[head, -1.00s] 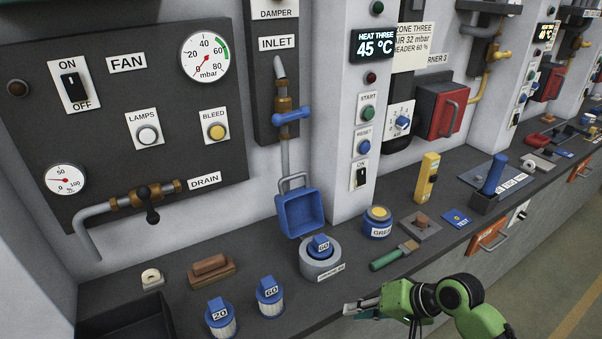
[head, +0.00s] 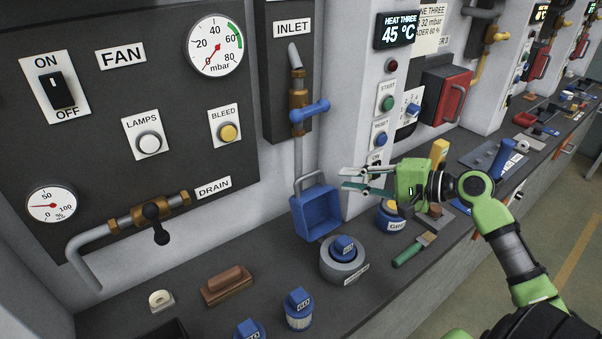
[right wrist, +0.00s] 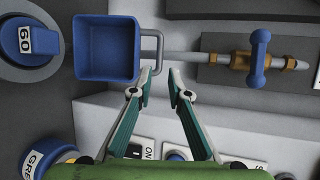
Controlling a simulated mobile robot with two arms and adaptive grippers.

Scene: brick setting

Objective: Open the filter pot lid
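A blue square box-like piece (head: 316,212), hollow towards me, is below the inlet pipe; I take it for the filter pot, and cannot tell which part is its lid. A grey looped handle (head: 308,181) is on its upper edge. In the right wrist view the box (right wrist: 105,48) is at upper left, with the handle (right wrist: 153,48) on its right side. My right gripper (head: 350,179) is open and empty, to the right of the handle in the head view. Its fingertips (right wrist: 160,76) are just below the handle in the right wrist view, apparently not gripping it. My left gripper is not in view.
A grey round holder (head: 345,268) with a blue-capped filter stands below the box. More blue-capped filters (head: 298,308), a brown block (head: 226,286) and a green-handled brush (head: 412,250) lie on the bench. A blue valve handle (head: 310,111) is on the pipe above.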

